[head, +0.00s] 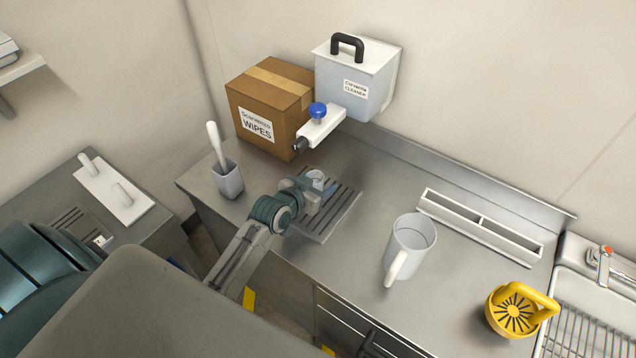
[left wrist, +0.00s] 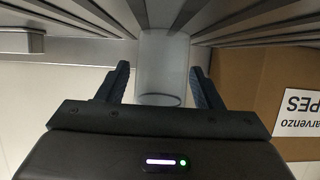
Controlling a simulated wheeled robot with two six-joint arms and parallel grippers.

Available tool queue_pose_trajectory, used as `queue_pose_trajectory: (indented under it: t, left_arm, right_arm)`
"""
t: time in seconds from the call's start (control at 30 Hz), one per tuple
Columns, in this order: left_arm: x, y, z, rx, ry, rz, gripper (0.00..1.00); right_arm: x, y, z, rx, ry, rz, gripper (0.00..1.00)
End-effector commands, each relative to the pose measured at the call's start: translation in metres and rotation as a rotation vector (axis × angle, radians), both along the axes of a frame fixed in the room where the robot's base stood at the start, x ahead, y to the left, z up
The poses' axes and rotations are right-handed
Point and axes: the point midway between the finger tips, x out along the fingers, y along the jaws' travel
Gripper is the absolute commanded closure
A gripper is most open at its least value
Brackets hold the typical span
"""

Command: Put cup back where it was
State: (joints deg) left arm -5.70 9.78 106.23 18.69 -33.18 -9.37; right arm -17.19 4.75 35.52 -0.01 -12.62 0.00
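A small pale cup (head: 316,179) stands on the slatted drip tray (head: 345,208) below the dispenser's spout. In the left wrist view the cup (left wrist: 163,75) shows between the two dark fingers of my left gripper (left wrist: 160,80). My right gripper is not in view.
A grey holder with a brush (head: 228,180) is left.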

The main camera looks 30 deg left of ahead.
Motion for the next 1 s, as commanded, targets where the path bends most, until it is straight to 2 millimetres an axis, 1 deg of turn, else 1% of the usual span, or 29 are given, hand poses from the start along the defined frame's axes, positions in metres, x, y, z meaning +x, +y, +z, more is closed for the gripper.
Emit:
queue_pose_trajectory:
  t: [0.17, 0.27, 0.37, 0.6, 0.7, 0.83, 1.0]
  left_arm:
    - [0.000, 0.000, 0.004, 0.000, -0.001, 0.000, 0.40]
    - [-0.009, 0.002, 0.005, 0.002, 0.000, -0.001, 0.40]
    - [-0.025, 0.004, 0.011, 0.003, 0.001, -0.001, 0.40]
    - [-0.074, 0.011, 0.031, 0.004, 0.000, -0.003, 0.40]
    - [-0.090, 0.013, 0.039, 0.004, 0.000, -0.002, 0.40]
    - [-0.103, 0.015, 0.045, 0.002, 0.001, -0.001, 0.40]
    - [-0.110, 0.015, 0.049, 0.001, 0.000, 0.000, 0.40]
  right_arm:
    - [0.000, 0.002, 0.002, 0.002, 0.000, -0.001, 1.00]
    - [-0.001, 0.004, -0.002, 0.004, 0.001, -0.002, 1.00]
    - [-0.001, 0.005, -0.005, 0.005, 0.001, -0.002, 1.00]
    - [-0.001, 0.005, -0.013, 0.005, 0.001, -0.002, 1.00]
    - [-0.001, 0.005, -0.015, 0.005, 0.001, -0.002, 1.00]
    - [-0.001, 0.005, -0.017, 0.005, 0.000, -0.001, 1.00]
    - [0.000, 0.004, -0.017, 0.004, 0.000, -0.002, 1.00]
